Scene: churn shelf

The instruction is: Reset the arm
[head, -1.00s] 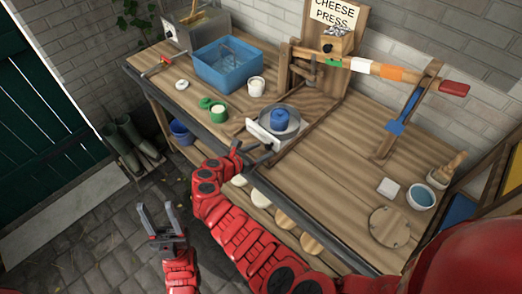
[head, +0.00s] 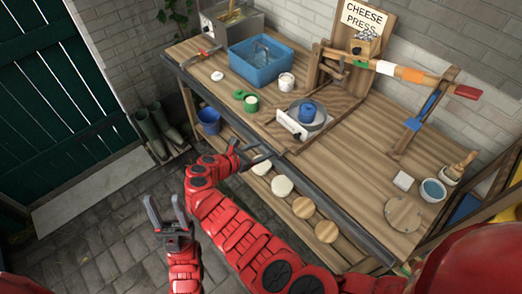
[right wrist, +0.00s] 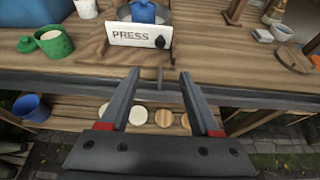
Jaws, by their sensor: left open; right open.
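My left gripper (head: 167,215) is open and empty, pointing up over the paved floor at the lower left of the head view. My right arm reaches in from the lower right. Its gripper (head: 253,155) is open and empty at the front edge of the bench, and its fingers also show in the right wrist view (right wrist: 158,85). Beyond them is a white PRESS panel (head: 291,124) with a dark knob, in front of a blue cylinder (head: 307,110) in a round metal dish. Neither gripper touches an object.
The wooden bench (head: 345,155) holds a blue tub (head: 261,62), a white cup (head: 286,82), a green pot (head: 251,102) and a cheese press lever (head: 410,73). A lower shelf holds pale round cheeses (head: 282,186) and a blue bucket (head: 208,120). Boots (head: 146,130) stand on the left.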

